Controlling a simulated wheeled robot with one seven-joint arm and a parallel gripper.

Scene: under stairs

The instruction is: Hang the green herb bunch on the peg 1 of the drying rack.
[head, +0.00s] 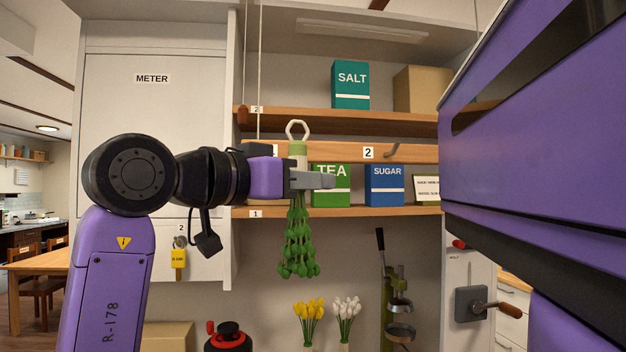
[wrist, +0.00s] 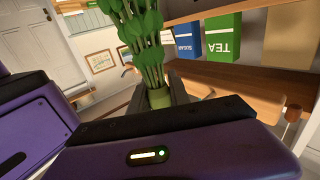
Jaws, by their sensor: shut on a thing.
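My gripper (head: 318,180) is shut on the green herb bunch (head: 299,240), gripping its light-green wrapped stem. The bunch hangs upright with leaves down, and its pale loop (head: 297,130) stands above the fingers. The wrist view shows the bunch (wrist: 140,35) upside down between the fingers (wrist: 165,94). The drying rack's wooden rail (head: 345,152) is behind the bunch in the head view. Peg 1 cannot be made out; the bunch and gripper cover that part of the rail. The depth between loop and rail is unclear.
Above the rail, a shelf (head: 330,121) holds a SALT box (head: 350,85) and a cardboard box (head: 415,90). Below, a shelf (head: 410,210) holds TEA (head: 331,196) and SUGAR (head: 384,186) boxes. A cord (head: 260,60) hangs at left. My purple body fills the right.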

